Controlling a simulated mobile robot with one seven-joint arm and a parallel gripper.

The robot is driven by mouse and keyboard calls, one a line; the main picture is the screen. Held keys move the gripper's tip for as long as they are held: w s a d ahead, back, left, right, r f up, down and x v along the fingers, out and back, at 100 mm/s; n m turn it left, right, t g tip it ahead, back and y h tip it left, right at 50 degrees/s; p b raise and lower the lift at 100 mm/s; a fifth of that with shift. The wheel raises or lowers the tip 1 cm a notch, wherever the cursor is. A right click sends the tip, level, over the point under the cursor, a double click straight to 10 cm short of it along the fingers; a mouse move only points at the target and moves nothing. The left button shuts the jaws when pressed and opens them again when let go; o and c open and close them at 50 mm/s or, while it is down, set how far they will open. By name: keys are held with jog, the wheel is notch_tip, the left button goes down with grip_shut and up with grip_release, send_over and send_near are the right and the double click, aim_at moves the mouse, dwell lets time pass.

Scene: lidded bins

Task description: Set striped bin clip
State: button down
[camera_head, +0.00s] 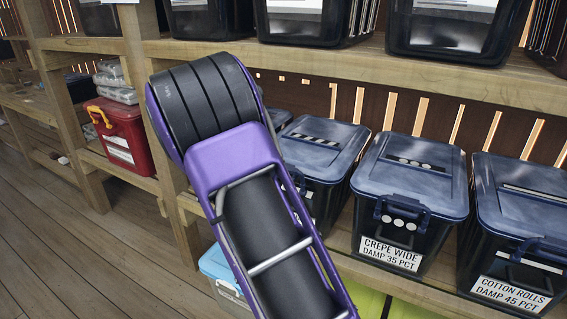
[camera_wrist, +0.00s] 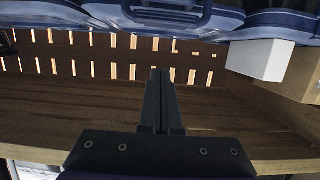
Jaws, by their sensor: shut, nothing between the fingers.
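The striped bin (camera_head: 326,152) stands on the middle shelf in the head view, dark with a blue lid and a black-and-white striped mark on top. My purple arm covers its left and front parts, so its clip is mostly hidden. My gripper (camera_wrist: 160,72) is shut and empty in the wrist view; it does not show in the head view. A dark blue loop-shaped clip (camera_wrist: 166,14) on a bin's edge shows at the top of the wrist view, apart from the fingertips. I cannot tell from that view which bin it belongs to.
Right of the striped bin stand a dotted bin (camera_head: 412,178) labelled CREPE WIDE and a COTTON ROLLS bin (camera_head: 520,205). More bins (camera_head: 305,20) fill the shelf above. A white block (camera_wrist: 262,60) is at right in the wrist view. The floor at left (camera_head: 90,250) is clear.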

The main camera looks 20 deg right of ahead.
jog(key=b+x, duration=0.1)
jog(key=x, duration=0.8)
jog(key=shift+w+d, duration=0.15)
jog(key=shift+d, duration=0.15)
jog(key=f, duration=0.1)
jog(key=a+f+b, duration=0.1)
jog(key=s+f, duration=0.1)
jog(key=shift+a, duration=0.15)
jog(key=shift+a+f, duration=0.1)
jog(key=shift+f, duration=0.05)
jog(key=shift+s+a+f, duration=0.25)
jog(key=shift+s+a, duration=0.2)
jog(key=shift+a, duration=0.15)
jog(key=s+a+f+p, duration=0.1)
jog(key=s+a+f, duration=0.2)
jog(key=a+f, duration=0.1)
jog(key=shift+s+a+f, duration=0.35)
jog(key=shift+s+f, duration=0.05)
jog(key=shift+f, duration=0.4)
jog(key=shift+r, duration=0.1)
